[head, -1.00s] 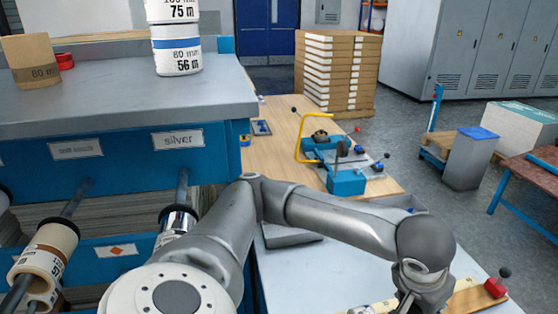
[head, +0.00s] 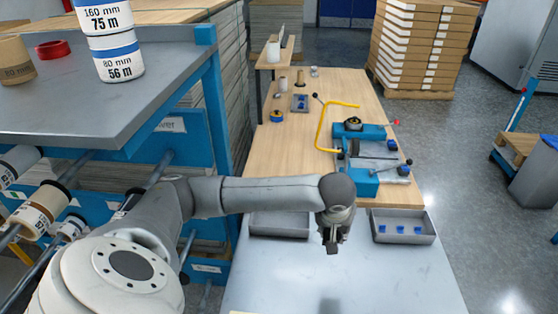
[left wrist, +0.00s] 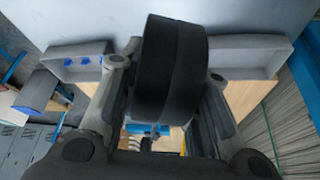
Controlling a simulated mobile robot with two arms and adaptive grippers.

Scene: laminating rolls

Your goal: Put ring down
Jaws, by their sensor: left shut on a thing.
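The ring (left wrist: 172,70) is a thick black ring seen edge-on, large in the left wrist view. My left gripper (head: 333,243) is shut on it, with a finger on either side. In the head view the gripper points down over the grey metal worktop (head: 270,280), between two shallow grey trays. The ring is only a small dark shape there, and its height above the worktop is hard to judge.
The left tray (head: 280,233) looks empty; the right tray (head: 404,238) holds small blue pieces. Behind them a wooden bench (head: 300,150) carries a blue device (head: 362,178) with a yellow handle. A blue rack (head: 222,125) with rolls stands left.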

